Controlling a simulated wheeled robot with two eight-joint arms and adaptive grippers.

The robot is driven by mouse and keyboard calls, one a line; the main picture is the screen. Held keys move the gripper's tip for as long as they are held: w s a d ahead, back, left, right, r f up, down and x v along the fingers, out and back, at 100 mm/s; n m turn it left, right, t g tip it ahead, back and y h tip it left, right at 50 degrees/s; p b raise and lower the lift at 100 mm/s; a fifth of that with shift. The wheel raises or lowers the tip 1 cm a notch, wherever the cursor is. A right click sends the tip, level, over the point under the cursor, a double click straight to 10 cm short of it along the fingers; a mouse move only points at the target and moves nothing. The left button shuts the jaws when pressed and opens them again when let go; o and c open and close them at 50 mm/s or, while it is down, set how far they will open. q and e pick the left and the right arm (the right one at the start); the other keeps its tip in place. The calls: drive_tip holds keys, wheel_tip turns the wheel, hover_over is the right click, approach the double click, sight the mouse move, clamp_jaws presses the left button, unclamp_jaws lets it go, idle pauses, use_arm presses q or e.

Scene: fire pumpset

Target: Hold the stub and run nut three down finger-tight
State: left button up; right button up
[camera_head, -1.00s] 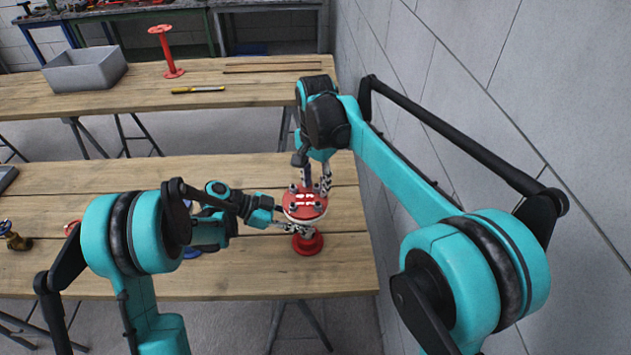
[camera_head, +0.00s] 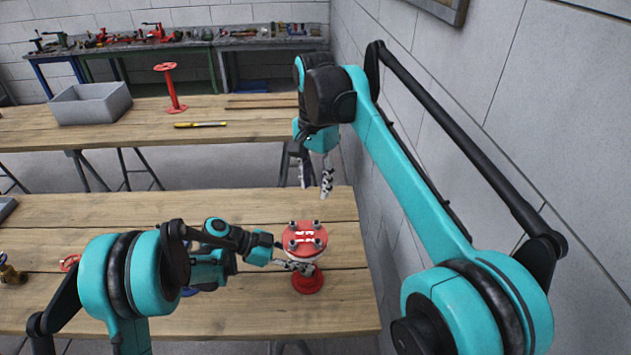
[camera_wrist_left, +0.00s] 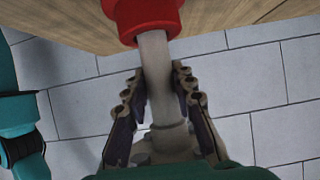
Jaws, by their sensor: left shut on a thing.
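The stub stands upright on the near bench, with a red top flange (camera_head: 305,238) and a red base flange (camera_head: 307,283). Several dark nuts or studs (camera_head: 292,244) show on the top flange, but I cannot tell how far down each nut sits. My left gripper (camera_head: 300,267) is shut on the stub's pipe between the flanges. The left wrist view shows the grey pipe (camera_wrist_left: 158,80) between its fingers and a red flange (camera_wrist_left: 145,15) beyond. My right gripper (camera_head: 316,181) is open, fingers down and apart, above and behind the top flange. I see nothing between its fingers.
The near bench (camera_head: 150,205) has clear wood behind and right of the stub. The far bench holds a grey bin (camera_head: 90,105), a red flanged spool (camera_head: 170,88) and a yellow tool (camera_head: 200,124). A wall (camera_head: 450,75) stands close on the right.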

use_arm(q)
drive_tip(key=o, duration=1)
drive_tip(key=v, duration=1.2)
use_arm(e)
drive_tip(key=s+d+f+n+t, duration=0.3)
drive_tip(key=s+d+f+n, duration=0.1)
drive_tip(key=s+d, duration=0.5)
use_arm(q)
drive_tip(key=s+a+r+n+t+y, duration=0.1)
drive_tip(key=s+a+n+t+y, duration=0.1)
drive_tip(key=s+n+y, duration=0.2)
drive_tip(key=s+a+r+n+t+y, duration=0.1)
drive_tip(key=s+n+y, duration=0.3)
drive_tip(key=s+n, duration=0.4)
drive_tip(key=s+a+r+n+t+y, duration=0.1)
drive_tip(key=s+a+n+t+y, duration=0.2)
drive_tip(key=s+n, duration=0.3)
drive_tip(key=shift+s+a+t+y, duration=0.3)
drive_tip(key=shift+s+t+y, duration=0.05)
drive_tip(key=shift+t+y, duration=0.25)
use_arm(e)
drive_tip(key=s+d+f+n+t, duration=0.2)
drive_tip(key=s+d+f, duration=0.1)
drive_tip(key=s+f, duration=0.3)
drive_tip(key=s+d+f+n+t, duration=0.2)
drive_tip(key=s+d+f, duration=0.1)
drive_tip(key=s+f, duration=0.3)
drive_tip(key=shift+s+f, duration=0.2)
drive_tip(key=shift+f, duration=0.2)
